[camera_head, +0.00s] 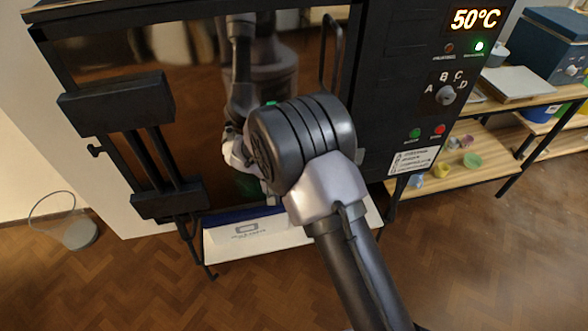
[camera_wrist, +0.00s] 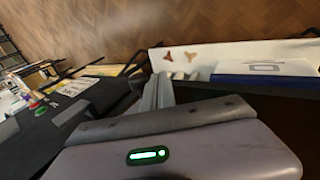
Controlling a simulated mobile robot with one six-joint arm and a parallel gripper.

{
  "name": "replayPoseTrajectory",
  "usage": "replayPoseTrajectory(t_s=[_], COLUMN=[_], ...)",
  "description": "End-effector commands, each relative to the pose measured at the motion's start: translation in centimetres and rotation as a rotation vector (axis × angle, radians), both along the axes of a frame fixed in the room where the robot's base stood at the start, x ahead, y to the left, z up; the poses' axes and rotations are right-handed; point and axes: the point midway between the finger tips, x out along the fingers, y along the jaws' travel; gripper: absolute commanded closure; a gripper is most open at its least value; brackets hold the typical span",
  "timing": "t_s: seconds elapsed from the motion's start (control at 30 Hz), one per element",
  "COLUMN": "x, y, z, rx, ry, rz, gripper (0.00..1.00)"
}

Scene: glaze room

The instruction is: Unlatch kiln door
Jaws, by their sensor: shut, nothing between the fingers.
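The kiln (camera_head: 385,110) is a dark cabinet with a glossy, reflective door (camera_head: 195,100). A dark upright looped handle (camera_head: 331,50) stands at the door's right side, above my wrist joint. The door looks closed, but I cannot tell whether the handle is latched. In the wrist view my gripper (camera_wrist: 157,88) is shut and empty, its grey fingers close together near the dark kiln front. In the head view my arm's big round joint hides most of the gripper, and the door mirrors the arm. I cannot tell whether the fingers touch anything.
Kiln controls with a dial (camera_head: 446,95) and a 50°C display (camera_head: 476,19) are at the right. A white-and-blue box (camera_head: 250,240) sits low under the door. A dark hinge-like frame (camera_head: 135,150) is at left. A wooden shelf (camera_head: 480,170) stands right. Front floor is mostly clear.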

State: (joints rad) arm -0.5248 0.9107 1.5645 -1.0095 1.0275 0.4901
Motion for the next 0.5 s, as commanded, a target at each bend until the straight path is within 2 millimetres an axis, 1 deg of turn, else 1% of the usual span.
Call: replayPoseTrajectory(t_s=[0.1,0.5], x=[0.11,0.27], y=[-0.36,-0.9], z=[-0.42,-0.64], rx=[0.0,0.0], ry=[0.0,0.0], rz=[-0.001,-0.001], gripper=[1.0,1.0])
